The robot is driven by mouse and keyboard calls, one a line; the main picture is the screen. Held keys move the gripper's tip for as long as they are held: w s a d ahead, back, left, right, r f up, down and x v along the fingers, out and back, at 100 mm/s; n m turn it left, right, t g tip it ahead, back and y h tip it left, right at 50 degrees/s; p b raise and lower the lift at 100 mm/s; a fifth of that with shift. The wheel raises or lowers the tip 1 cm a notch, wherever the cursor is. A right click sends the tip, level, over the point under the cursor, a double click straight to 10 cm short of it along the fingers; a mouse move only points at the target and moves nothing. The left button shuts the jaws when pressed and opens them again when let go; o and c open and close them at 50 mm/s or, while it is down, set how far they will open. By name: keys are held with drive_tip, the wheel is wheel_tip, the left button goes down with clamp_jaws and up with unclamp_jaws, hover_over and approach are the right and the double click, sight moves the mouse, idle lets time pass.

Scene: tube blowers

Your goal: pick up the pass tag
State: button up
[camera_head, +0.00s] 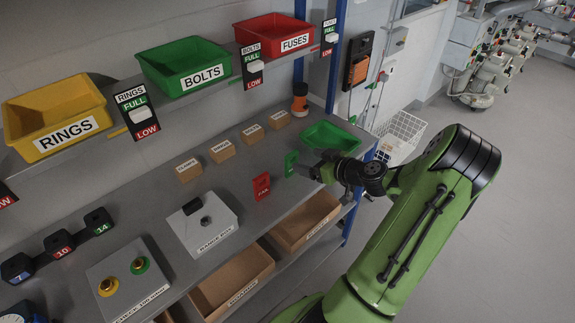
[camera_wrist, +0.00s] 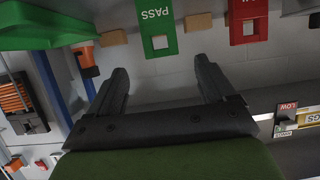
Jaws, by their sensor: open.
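The green pass tag (camera_head: 291,163) stands upright on the grey bench near its front edge in the head view. In the wrist view the pass tag (camera_wrist: 158,32) shows its white word PASS and a pale square, and lies beyond my fingertips, roughly between them. My gripper (camera_head: 312,172) is just right of the tag in the head view. In the wrist view my gripper (camera_wrist: 163,75) has its two dark fingers wide apart with nothing between them.
A red tag (camera_head: 262,186) stands left of the pass tag; a green tray (camera_head: 330,137) sits behind my gripper. Small cardboard blocks (camera_head: 222,151) line the bench behind. A grey box (camera_head: 202,224) is farther left. Open wooden drawers (camera_head: 306,220) lie below the front edge.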

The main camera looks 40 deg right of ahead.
sight(293, 157)
drive_tip(key=x, duration=1)
drive_tip(key=shift+f+b, duration=0.15)
drive_tip(key=shift+b, duration=0.25)
drive_tip(key=shift+a, duration=0.1)
drive_tip(key=shift+c, duration=0.5)
drive_tip(key=c, duration=0.9)
